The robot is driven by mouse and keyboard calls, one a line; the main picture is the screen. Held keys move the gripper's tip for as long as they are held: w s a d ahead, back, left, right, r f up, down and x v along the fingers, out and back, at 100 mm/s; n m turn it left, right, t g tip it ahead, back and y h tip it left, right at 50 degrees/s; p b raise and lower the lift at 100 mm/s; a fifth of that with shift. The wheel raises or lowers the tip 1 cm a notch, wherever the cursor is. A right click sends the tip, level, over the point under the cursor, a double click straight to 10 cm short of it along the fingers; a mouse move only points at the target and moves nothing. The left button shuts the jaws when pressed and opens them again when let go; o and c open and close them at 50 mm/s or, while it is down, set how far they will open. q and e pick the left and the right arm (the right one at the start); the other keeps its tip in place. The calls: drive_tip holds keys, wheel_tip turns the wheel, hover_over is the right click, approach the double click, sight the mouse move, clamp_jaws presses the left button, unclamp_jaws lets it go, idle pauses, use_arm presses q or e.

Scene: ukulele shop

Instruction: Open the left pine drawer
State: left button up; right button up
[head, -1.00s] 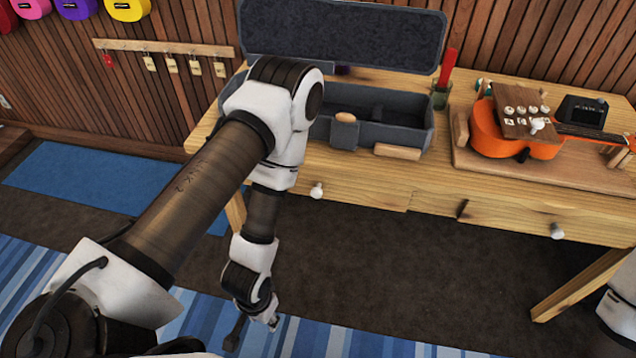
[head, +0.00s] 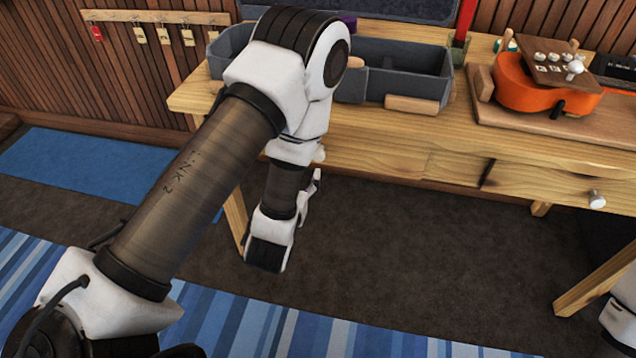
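The left pine drawer (head: 385,158) is in the front of the wooden workbench, in the middle of the head view. Its front looks flush with the bench, so it appears shut. Its small white knob (head: 319,154) shows just right of my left forearm, partly hidden by it. My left gripper (head: 314,180) is below the knob and turned up toward it. It looks apart from the knob, but the arm hides much of it, and I cannot tell whether its fingers are open. My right gripper is not in view.
A grey open case (head: 405,72) stands on the bench above the drawer. An orange ukulele (head: 545,92) lies on a wooden board to the right. The right drawer has a white knob (head: 596,200). The dark floor (head: 400,260) below the bench is clear.

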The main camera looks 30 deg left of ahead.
sight(318, 160)
use_arm(q)
drive_tip(key=w+f+b, duration=0.1)
drive_tip(key=w+b, duration=0.1)
drive_tip(key=w, duration=0.1)
drive_tip(key=w+t+b, duration=0.1)
drive_tip(key=w+b, duration=0.1)
drive_tip(key=w, duration=0.2)
drive_tip(key=w+a+f+t+b, duration=0.1)
drive_tip(key=w+b, duration=0.2)
drive_tip(key=shift+w+f, duration=0.15)
drive_tip(key=shift+f, duration=0.2)
clamp_jaws()
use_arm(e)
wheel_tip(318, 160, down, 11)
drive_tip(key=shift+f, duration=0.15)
